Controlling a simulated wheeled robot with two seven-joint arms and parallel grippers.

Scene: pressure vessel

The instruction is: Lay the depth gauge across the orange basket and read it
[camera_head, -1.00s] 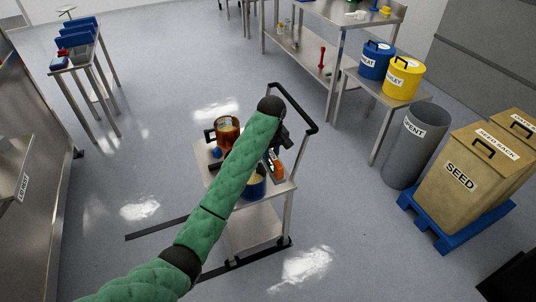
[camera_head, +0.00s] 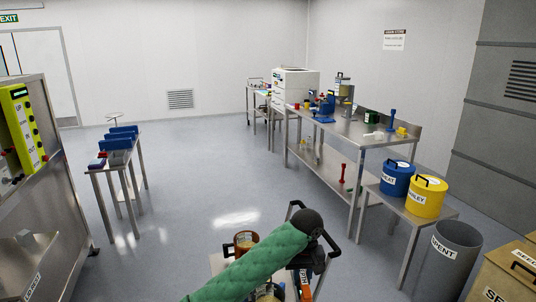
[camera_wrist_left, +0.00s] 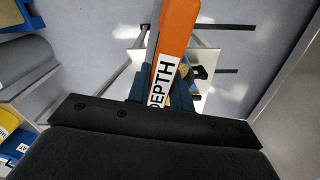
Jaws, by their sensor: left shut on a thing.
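My left gripper (camera_head: 303,270) is at the bottom of the head view, at the end of my green-sleeved arm, above a small cart. It is shut on the depth gauge (camera_head: 305,288), an orange bar. In the left wrist view the depth gauge (camera_wrist_left: 175,45) runs up from between the jaws and carries a white DEPTH label. An orange-brown vessel with a dark handle (camera_head: 245,241) stands on the cart, left of the gripper. I cannot tell whether it is the orange basket. My right gripper is not in view.
The cart (camera_head: 218,264) is mostly cut off below. A side table (camera_head: 440,207) on the right holds blue and yellow bins, with a grey SPENT bin (camera_head: 456,255) beside it. A long steel bench (camera_head: 350,130) stands behind.

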